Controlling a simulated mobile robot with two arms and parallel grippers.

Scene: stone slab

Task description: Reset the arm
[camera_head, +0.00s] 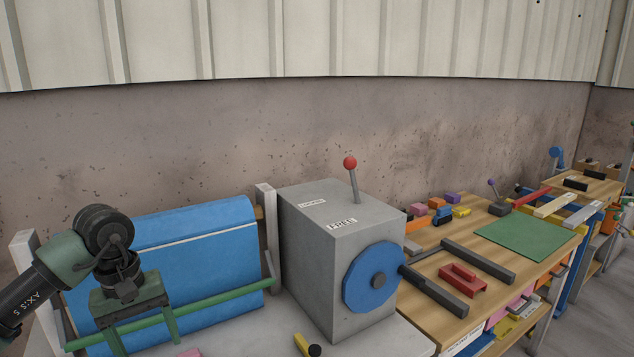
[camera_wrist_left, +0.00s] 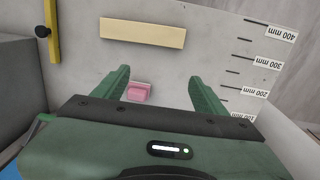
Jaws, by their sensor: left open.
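My left gripper (camera_head: 142,338) hangs at the lower left in the head view, in front of the blue panel (camera_head: 190,235) and over the green bar (camera_head: 215,305). Its two green fingers stand apart, pointing down. In the left wrist view the open fingers (camera_wrist_left: 159,80) have nothing clamped between them. A small pink block (camera_wrist_left: 138,91) lies on the pale slab (camera_wrist_left: 225,40) in the gap, nearer the left finger. My right gripper does not show in either view.
A grey box (camera_head: 310,255) with a red-knobbed lever (camera_head: 351,170) and a blue wheel (camera_head: 373,277) stands right of the arm. A wooden workbench (camera_head: 430,237) with tools and blocks extends right. A pale wooden strip (camera_wrist_left: 142,32) and a yellow bar (camera_wrist_left: 50,60) lie on the slab.

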